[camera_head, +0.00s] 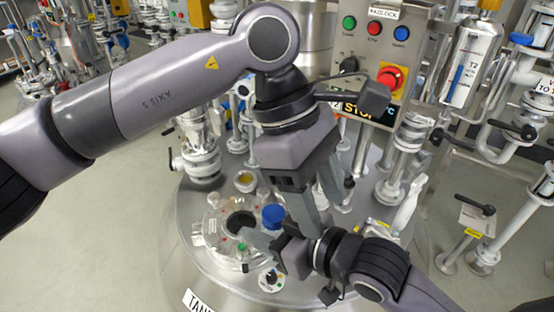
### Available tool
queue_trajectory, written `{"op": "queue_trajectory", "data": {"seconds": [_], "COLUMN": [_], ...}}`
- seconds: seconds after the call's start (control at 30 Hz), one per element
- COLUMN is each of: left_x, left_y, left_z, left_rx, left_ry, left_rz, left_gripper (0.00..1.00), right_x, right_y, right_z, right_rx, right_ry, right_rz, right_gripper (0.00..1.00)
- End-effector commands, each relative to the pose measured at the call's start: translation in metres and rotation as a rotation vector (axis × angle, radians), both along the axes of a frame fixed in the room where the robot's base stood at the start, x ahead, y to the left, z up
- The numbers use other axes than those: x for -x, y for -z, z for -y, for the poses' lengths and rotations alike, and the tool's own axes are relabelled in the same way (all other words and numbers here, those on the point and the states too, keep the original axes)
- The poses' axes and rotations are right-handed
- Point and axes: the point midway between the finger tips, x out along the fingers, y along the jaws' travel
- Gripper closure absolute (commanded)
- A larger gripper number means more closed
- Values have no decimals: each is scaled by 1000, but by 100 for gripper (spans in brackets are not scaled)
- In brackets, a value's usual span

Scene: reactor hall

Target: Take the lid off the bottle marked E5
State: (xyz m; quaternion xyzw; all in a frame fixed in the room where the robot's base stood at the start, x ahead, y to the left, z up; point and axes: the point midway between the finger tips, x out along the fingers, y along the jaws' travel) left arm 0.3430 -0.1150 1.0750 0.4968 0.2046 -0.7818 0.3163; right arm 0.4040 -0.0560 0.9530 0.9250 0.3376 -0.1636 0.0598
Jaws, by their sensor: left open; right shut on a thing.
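A bottle with a blue lid (273,216) is upright above the tank top, at the fingers of my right gripper (262,238). My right gripper comes in from the lower right and is shut on the bottle, whose body is mostly hidden by the fingers. No E5 marking can be read on it. The lid is on the bottle. My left gripper (322,210) reaches down from above, open and empty, just to the right of the lid and apart from it.
The round steel tank top carries an open port (240,222) with a clear flange, a small yellow-filled dish (245,181) and a dial (271,280). A control panel (383,50) with a red stop button stands behind. Pipes and valves crowd the right.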

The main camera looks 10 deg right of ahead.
Motion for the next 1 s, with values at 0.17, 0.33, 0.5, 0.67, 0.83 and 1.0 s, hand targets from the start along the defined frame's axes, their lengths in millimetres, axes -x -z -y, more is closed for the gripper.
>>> {"op": "queue_trajectory", "data": {"seconds": [0.17, 0.33, 0.5, 0.67, 0.83, 1.0], "left_x": [-31, -46, -49, -48, -49, -49], "left_y": [-12, -21, -15, 9, 35, 51], "left_z": [-25, -40, -44, -43, -43, -43], "left_rx": [-178, -271, -296, -294, -292, -290], "left_ry": [34, 44, 46, 47, 45, 44], "left_rz": [211, 306, 327, 323, 323, 324], "left_gripper": [43, 43, 43, 43, 43, 43], "right_x": [0, 0, 0, 0, 0, 0], "right_y": [0, 0, 0, 0, 0, 0], "right_z": [0, 0, 0, 0, 0, 0], "right_rx": [0, 0, 0, 0, 0, 0], "right_ry": [0, 0, 0, 0, 0, 0], "right_rz": [0, 0, 0, 0, 0, 0], "right_gripper": [100, 100, 100, 100, 100, 100]}}
